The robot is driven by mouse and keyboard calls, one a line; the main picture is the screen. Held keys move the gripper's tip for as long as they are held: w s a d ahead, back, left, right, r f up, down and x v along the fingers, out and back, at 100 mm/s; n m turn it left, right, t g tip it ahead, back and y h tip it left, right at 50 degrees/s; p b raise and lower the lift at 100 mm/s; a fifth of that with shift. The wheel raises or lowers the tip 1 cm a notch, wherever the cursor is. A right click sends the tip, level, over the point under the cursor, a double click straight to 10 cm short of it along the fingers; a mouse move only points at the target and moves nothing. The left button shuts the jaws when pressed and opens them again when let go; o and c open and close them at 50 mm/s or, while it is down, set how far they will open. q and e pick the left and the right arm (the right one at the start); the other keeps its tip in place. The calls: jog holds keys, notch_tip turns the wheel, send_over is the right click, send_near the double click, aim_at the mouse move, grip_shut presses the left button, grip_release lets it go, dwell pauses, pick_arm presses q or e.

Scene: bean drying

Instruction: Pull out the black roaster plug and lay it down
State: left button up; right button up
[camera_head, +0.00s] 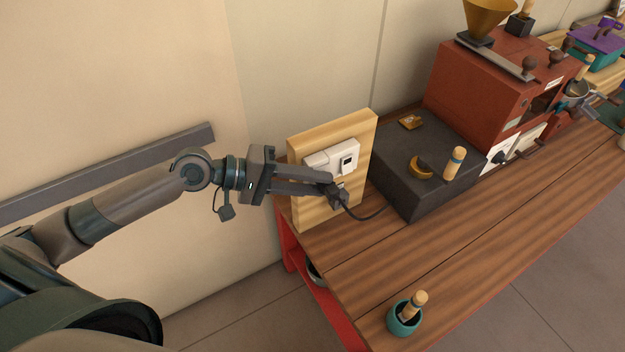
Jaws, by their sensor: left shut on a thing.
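The black roaster plug (338,198) is at the lower part of the wooden socket board (310,213), with its dark cord (366,216) running right toward the dark grey box. My left gripper (333,190) reaches in from the left and is shut on the plug. The fingers hide part of the plug and the outlet behind it, so I cannot tell whether its pins are in the socket. My right gripper is not in view.
The dark grey box (410,180) stands right of the board, with a wooden-handled tool (454,163) on it. The red roaster (490,90) stands behind. A teal cup (404,318) is near the table's front. The wooden tabletop (400,255) between is clear.

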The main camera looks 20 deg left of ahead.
aim_at(329, 195)
pick_arm(q)
jog(key=shift+s+d+r, duration=0.1)
jog(key=shift+s+d, duration=0.05)
grip_shut()
jog(key=shift+s+d+r+p, duration=0.15)
jog(key=shift+s+d+p, duration=0.15)
jog(key=shift+p, duration=0.35)
jog(key=shift+s+d+p, duration=0.35)
jog(key=shift+d+p, duration=0.2)
jog(key=shift+d, duration=0.15)
jog(key=shift+s+d+p, duration=0.3)
jog(key=shift+d+p, duration=0.05)
jog(key=shift+p, duration=0.2)
jog(key=shift+s+d+f+p, duration=0.2)
jog(key=shift+s+d+p, duration=0.3)
jog(key=shift+d+p, duration=0.15)
jog(key=shift+a, duration=0.15)
